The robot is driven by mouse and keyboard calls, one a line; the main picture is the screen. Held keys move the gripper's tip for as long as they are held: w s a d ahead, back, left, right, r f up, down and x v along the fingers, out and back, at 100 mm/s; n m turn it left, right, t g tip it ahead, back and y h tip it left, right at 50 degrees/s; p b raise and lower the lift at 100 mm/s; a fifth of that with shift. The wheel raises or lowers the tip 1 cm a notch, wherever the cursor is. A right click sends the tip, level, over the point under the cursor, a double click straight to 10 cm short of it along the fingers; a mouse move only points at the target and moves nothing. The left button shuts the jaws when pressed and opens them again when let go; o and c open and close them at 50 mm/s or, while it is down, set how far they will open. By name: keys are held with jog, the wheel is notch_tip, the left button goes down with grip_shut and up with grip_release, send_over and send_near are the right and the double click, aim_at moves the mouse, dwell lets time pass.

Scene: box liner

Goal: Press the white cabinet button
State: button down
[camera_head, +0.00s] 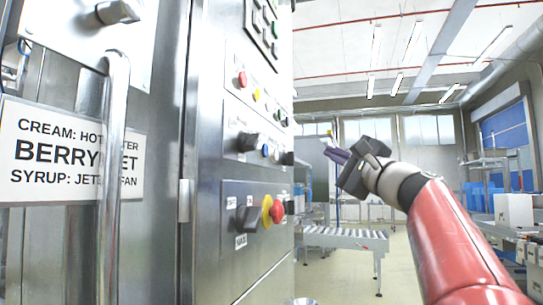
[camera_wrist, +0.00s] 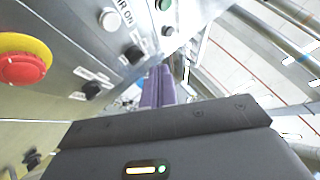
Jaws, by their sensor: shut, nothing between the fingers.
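A round white button (camera_wrist: 110,19) sits on the grey cabinet panel in the wrist view, up and left of my fingertips. I cannot clearly make it out in the head view. The steel cabinet (camera_head: 210,120) fills the left half of the head view, its button panels facing right. My gripper (camera_head: 334,153) is right of the cabinet face and looks apart from it, its purple fingers pointing left. In the wrist view the purple fingers (camera_wrist: 158,86) are together, with nothing held. No contact with a button is visible.
A red stop button with a yellow ring (camera_head: 272,211) is low on the cabinet; it also shows in the wrist view (camera_wrist: 22,68). Black knobs (camera_wrist: 133,54) are near the white button. A vertical handle (camera_head: 113,170) stands at left. A roller conveyor (camera_head: 345,238) is behind.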

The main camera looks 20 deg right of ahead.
jog(key=w+a, duration=0.5)
jog(key=a, duration=0.2)
jog(key=shift+a, duration=0.15)
jog(key=shift+a, duration=0.15)
dwell(2.1)
jog(key=shift+w+a, duration=0.2)
jog(key=shift+a, duration=0.05)
jog(key=shift+w+a, duration=0.2)
jog(key=shift+a, duration=0.1)
dwell(0.9)
jog(key=shift+d, duration=0.1)
jog(key=shift+s+d, duration=0.45)
jog(key=shift+d, duration=0.05)
jog(key=shift+s+d+b, duration=0.25)
jog(key=shift+s+d, duration=0.45)
jog(key=shift+d, duration=0.35)
jog(key=shift+s+d+b, duration=0.25)
jog(key=shift+s+d, duration=0.45)
jog(key=shift+d, duration=0.35)
